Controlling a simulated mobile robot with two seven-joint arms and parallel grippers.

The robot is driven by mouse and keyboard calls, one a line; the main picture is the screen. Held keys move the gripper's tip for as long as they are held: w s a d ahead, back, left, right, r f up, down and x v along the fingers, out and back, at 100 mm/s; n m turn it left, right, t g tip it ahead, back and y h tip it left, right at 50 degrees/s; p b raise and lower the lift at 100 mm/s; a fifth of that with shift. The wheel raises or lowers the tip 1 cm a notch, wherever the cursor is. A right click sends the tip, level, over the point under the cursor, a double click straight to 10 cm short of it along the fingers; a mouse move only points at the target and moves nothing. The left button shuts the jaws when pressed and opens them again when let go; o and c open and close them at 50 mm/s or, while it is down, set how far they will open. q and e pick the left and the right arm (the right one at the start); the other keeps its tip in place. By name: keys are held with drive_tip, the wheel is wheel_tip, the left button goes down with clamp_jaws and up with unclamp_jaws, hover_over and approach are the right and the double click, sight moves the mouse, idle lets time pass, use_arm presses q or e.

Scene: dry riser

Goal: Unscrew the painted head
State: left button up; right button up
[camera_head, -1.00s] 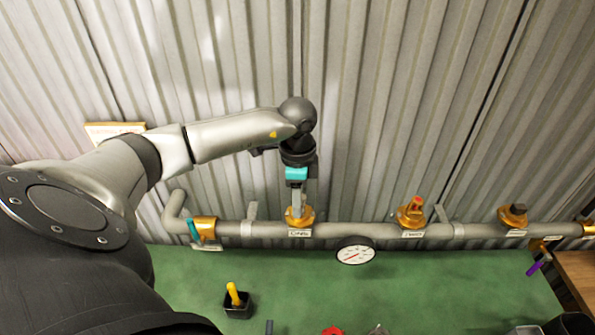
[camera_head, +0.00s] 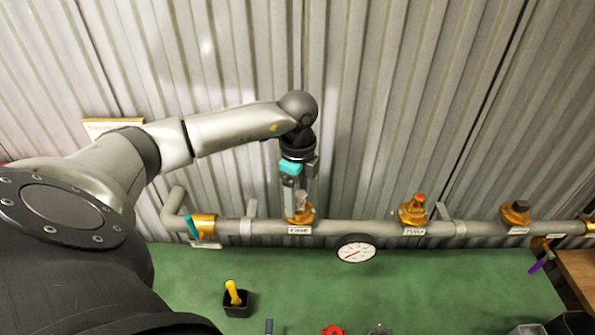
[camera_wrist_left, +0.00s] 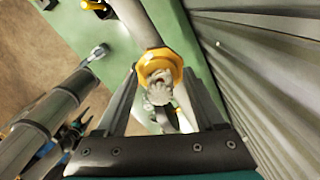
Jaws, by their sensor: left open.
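A pale, lumpy grey-white head (camera_wrist_left: 160,86) sits on a brass collar (camera_head: 300,217) on the left part of the grey pipe (camera_head: 340,230). My left gripper (camera_head: 300,193) points straight down over it. In the left wrist view the two fingers of the left gripper (camera_wrist_left: 162,75) stand open on either side of the head, with visible gaps. Farther right are a fitting with a red top (camera_head: 418,201) and one with a dark head (camera_head: 519,207). My right gripper cannot be made out in either view.
A corrugated wall (camera_head: 420,90) rises close behind the pipe. A round gauge (camera_head: 356,249) hangs below it. On the green surface (camera_head: 440,285) stand a black cup (camera_head: 238,306) with a yellow-handled tool and a red item (camera_head: 333,330). A purple-handled item (camera_head: 540,263) is at right.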

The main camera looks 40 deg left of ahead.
use_arm(q)
drive_tip(key=m+b, duration=0.1)
drive_tip(key=m, duration=0.5)
drive_tip(key=shift+w, duration=0.15)
drive_tip(key=m+b, duration=0.1)
drive_tip(key=m, duration=0.3)
drive_tip(key=shift+w, duration=0.1)
drive_tip(key=m+b, duration=0.1)
drive_tip(key=m, duration=0.1)
drive_tip(key=shift+d+m, duration=0.1)
drive_tip(key=shift+m, duration=0.2)
clamp_jaws()
idle(0.3)
